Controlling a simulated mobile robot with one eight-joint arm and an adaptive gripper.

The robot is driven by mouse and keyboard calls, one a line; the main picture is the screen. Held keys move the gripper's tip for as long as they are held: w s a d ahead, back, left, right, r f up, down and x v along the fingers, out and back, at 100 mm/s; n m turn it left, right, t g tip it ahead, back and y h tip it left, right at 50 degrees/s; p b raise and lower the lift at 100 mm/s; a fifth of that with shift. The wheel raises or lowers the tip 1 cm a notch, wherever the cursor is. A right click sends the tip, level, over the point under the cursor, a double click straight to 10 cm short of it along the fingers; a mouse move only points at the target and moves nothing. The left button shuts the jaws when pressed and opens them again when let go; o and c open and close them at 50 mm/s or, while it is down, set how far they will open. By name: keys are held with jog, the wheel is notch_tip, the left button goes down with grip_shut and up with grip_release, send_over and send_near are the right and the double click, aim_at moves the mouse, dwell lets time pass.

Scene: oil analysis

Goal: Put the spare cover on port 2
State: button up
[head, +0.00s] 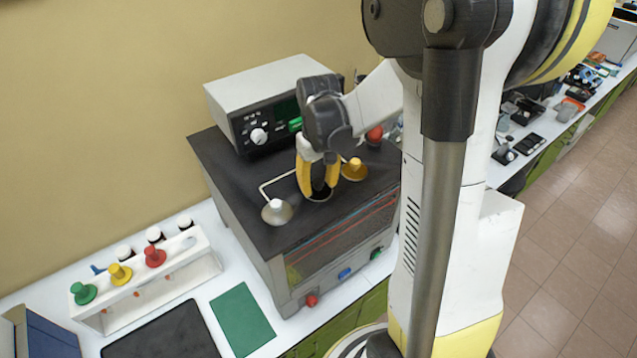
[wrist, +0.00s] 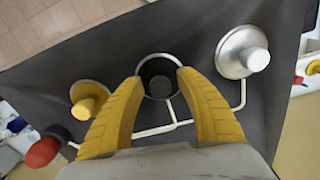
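My gripper (head: 318,190) points down over the black top of the bench unit, its yellow fingers apart. In the wrist view my gripper (wrist: 157,82) is open and nothing shows held; the fingertips are on either side of an uncovered round port (wrist: 158,76) with a pale rim and dark inside. A silver cover (head: 276,211) with a white knob is on one side of this port, also in the wrist view (wrist: 241,52). A yellow cover (head: 354,170) is on the other side, also in the wrist view (wrist: 90,98). No port numbers are readable.
A white rack (head: 198,262) at left holds green (head: 83,292), yellow (head: 120,273) and red (head: 154,256) topped pieces. A control box (head: 262,95) stands behind the ports. A red knob (head: 375,133) is beyond the yellow cover. A green mat (head: 242,318) lies in front.

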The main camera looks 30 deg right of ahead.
jog(key=shift+r, duration=0.1)
notch_tip(320, 180, up, 12)
dwell(0.5)
